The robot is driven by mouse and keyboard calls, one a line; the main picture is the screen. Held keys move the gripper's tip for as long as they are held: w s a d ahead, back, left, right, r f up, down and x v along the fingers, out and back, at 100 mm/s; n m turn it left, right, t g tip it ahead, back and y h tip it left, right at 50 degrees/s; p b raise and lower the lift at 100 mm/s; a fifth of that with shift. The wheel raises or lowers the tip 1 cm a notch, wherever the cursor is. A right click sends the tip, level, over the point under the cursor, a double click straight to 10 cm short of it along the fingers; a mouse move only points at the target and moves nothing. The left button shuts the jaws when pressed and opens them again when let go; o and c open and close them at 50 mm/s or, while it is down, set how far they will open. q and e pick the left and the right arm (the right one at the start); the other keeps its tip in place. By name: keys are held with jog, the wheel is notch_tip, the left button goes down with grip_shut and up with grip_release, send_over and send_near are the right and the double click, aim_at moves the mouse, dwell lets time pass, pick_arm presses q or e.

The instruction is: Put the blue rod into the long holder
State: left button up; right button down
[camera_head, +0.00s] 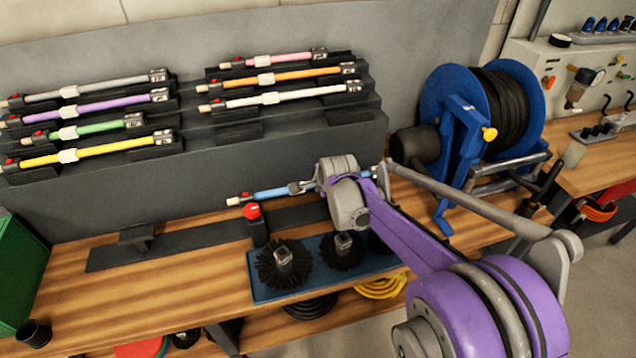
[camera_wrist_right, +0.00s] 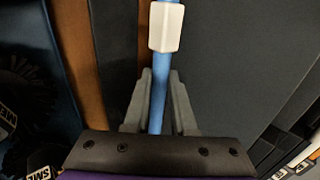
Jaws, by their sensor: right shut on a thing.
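The blue rod (camera_head: 272,194) is held roughly level above the bench, its pale tip and red part at the left end. My right gripper (camera_head: 308,187) is shut on it. In the right wrist view the blue rod (camera_wrist_right: 159,80) runs between the two grey fingers of the gripper (camera_wrist_right: 160,105), with a white collar (camera_wrist_right: 166,27) beyond them. Below and left lies a long dark holder base (camera_head: 195,238) with a raised support (camera_head: 138,234) and a post with a red knob (camera_head: 252,211). The rod looks above that post; contact cannot be told. My left gripper is out of view.
A stepped grey rack (camera_head: 270,150) behind holds several coloured rods. A blue mat (camera_head: 262,292) with dark round brushes lies in front of the holder. A blue hose reel (camera_head: 455,130) stands at right. A green box (camera_head: 20,270) and black cup (camera_head: 36,333) are at left.

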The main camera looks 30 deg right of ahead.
jog(key=shift+f, duration=0.35)
dwell(0.4)
jog(key=shift+f+b, duration=0.8)
jog(key=shift+f, duration=0.1)
jog(key=c, duration=0.7)
grip_release()
jog(key=shift+o, duration=0.2)
jog(key=v, duration=1.1)
jog(key=shift+p, duration=0.45)
jog(key=s+a+f+n+p, duration=0.1)
jog(key=s+a+f+n, duration=0.1)
jog(key=s+a+n, duration=0.2)
jog(key=s+a+f+n+g+y+p, duration=0.1)
jog(key=s+a+n, duration=0.4)
jog(key=s+n, duration=0.5)
jog(key=s+a+f+n+g+p, duration=0.1)
jog(key=s+a+f+n+p, duration=0.1)
jog(key=s+n, duration=0.4)
jog(key=s+a+f, duration=0.1)
jog(key=s+a, duration=0.1)
jog(key=shift+a+f+n+y, duration=0.2)
jog(key=shift+a+n+y, duration=0.05)
jog(key=shift+n+y, duration=0.15)
